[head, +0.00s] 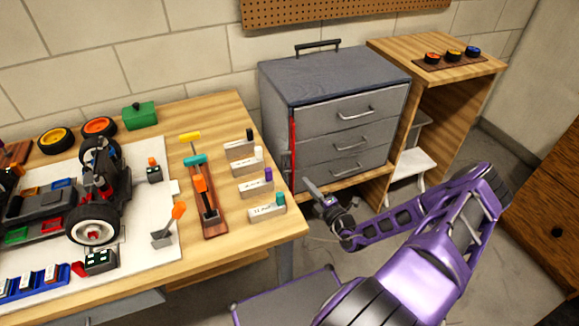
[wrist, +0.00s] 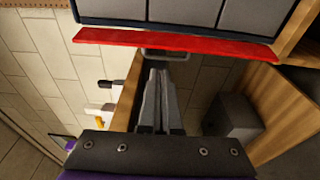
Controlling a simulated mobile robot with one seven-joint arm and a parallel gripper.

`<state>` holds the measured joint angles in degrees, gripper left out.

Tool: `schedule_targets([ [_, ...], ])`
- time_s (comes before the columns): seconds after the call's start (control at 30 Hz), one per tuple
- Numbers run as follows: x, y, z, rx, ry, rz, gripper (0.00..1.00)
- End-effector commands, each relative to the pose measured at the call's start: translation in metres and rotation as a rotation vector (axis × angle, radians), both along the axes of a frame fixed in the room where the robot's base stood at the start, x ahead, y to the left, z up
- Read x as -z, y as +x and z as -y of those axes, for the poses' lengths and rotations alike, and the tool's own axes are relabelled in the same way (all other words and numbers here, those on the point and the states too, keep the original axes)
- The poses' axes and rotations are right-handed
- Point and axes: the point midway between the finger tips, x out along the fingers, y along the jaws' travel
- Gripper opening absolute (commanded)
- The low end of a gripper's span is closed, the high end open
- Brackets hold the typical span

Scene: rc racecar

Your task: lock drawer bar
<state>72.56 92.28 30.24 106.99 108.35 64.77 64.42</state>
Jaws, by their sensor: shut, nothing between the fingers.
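The grey drawer cabinet (head: 278,99) has three drawers with silver handles, all looking shut. The red bar (head: 293,150) runs upright along the cabinet's left front edge and does not cover the drawer fronts. In the wrist view the red bar (wrist: 215,47) lies across the top, beside the drawer panels (wrist: 185,11). A small metal loop (wrist: 168,54) shows at its edge. My gripper (head: 308,184) is at the cabinet's lower left corner. In the wrist view its fingers (wrist: 158,76) are shut and empty, with tips close to the loop; I cannot tell whether they touch.
The wooden workbench (head: 230,110) on the left holds an RC car (head: 95,195), tools and labelled blocks, with its right edge near my gripper. A wooden shelf unit (head: 450,95) stands to the right of the cabinet. Floor in front of the cabinet is partly free.

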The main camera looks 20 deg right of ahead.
Motion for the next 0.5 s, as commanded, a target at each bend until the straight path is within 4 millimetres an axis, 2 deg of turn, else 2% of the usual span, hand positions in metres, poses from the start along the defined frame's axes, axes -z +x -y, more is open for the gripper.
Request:
schedule_targets([
  [0.27,0.001,0.007,-0.002,-0.003,-0.003,-0.001,0.0],
  [0.5,0.001,0.046,-0.009,-0.005,-0.004,0.001,0.0],
])
